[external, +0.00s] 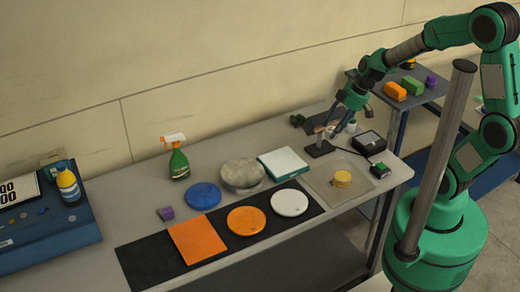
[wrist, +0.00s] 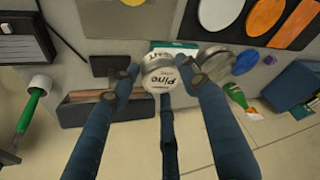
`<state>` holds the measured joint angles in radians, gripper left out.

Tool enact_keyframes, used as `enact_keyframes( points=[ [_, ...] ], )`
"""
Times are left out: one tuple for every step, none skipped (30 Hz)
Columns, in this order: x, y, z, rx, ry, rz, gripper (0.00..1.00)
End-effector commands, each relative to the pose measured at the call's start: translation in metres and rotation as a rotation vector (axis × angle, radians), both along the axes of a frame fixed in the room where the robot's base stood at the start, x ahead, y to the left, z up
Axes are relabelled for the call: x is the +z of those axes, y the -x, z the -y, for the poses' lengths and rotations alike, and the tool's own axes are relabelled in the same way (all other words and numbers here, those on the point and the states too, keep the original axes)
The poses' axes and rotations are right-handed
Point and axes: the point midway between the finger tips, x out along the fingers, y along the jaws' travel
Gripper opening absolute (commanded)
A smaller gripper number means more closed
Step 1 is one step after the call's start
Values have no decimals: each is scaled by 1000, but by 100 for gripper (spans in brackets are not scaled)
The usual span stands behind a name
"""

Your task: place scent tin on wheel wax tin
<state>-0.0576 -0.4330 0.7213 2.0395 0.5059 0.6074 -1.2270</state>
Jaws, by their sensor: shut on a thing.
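In the external view my gripper (external: 330,129) is above the back right of the bench, and the held tin is hard to make out. A short yellow tin (external: 342,179) stands on a square tan tray (external: 318,183) at the bench's right end. A wider silver round tin (external: 242,174) stands mid-bench and also shows in the wrist view (wrist: 217,62). I cannot read which is the wheel wax tin.
A black mat (external: 140,258) bears an orange square, an orange disc and a white disc. A white-topped box (external: 283,163), a blue disc (external: 203,195) and a green spray bottle (external: 179,163) stand behind. A black box (external: 369,143) is near the tray.

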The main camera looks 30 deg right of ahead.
Motion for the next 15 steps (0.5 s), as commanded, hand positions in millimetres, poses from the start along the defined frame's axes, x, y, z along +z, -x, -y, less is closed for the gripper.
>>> enact_keyframes(
  points=[
    [-1, 8, 5, 2, 0, 3, 18],
    [-2, 13, 7, 5, 0, 3, 18],
    [-4, 20, 10, 8, 0, 2, 18],
    [-5, 25, 13, 10, 0, 3, 18],
    [-6, 30, 15, 12, 0, 2, 18],
    [-7, 37, 17, 16, 0, 3, 18],
    [-9, 42, 19, 20, 0, 2, 18],
    [-10, 47, 21, 22, 0, 2, 18],
    [-12, 54, 24, 25, 0, 2, 18],
    [-13, 59, 26, 28, 0, 2, 18],
    [-15, 64, 28, 32, 1, 2, 18],
    [-17, 70, 30, 35, 1, 2, 18],
    [-18, 75, 32, 37, 1, 3, 18],
    [-20, 80, 33, 40, 2, 2, 18],
    [-23, 87, 35, 43, 2, 3, 18]
  ],
)
